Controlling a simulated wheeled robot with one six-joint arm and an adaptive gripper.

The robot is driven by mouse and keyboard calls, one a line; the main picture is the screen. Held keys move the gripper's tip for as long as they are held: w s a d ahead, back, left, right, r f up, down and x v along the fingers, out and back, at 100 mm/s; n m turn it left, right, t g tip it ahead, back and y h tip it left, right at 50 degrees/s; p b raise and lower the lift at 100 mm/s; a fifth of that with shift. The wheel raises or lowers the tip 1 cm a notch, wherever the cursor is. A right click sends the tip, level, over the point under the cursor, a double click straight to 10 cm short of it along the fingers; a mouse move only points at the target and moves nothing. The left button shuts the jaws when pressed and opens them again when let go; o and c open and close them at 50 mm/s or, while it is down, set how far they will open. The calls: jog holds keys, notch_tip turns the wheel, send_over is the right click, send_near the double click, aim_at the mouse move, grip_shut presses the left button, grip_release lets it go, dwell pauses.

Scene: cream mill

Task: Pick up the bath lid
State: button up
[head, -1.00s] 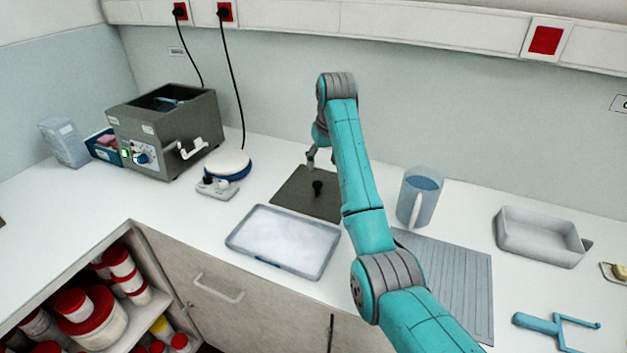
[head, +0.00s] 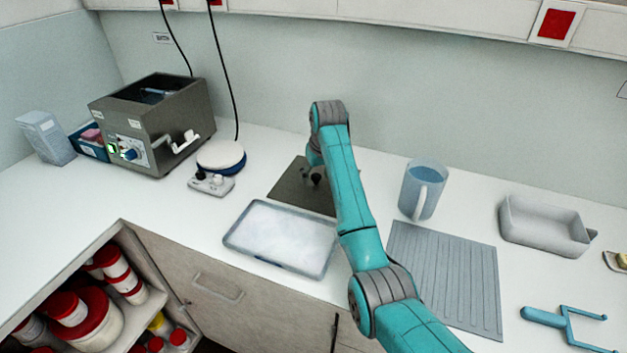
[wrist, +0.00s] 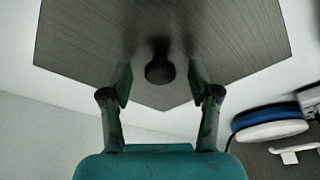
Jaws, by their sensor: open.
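The bath lid (head: 288,188) is a flat dark grey plate lying on the white counter, behind the white-filled tray. Its black knob stands up from the middle and shows in the wrist view (wrist: 159,71). My gripper (head: 312,175) is low over the lid at the knob, partly hidden by my arm in the head view. In the wrist view my gripper (wrist: 160,86) has its two fingers apart, with the knob showing between them and clear space on both sides. I cannot tell whether the fingertips touch the plate. The grey bath (head: 165,138) stands open-topped at the back left.
A round blue-and-white device (head: 221,157) sits between the bath and the lid. The tray (head: 243,247) lies in front of the lid. A jug (head: 409,190), a ribbed grey mat (head: 450,270) and a grey basin (head: 540,235) are to the right. Counter behind the lid is clear.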

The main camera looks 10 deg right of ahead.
jog(key=c, duration=1.2)
jog(key=shift+o, duration=0.2)
jog(key=shift+r, duration=0.1)
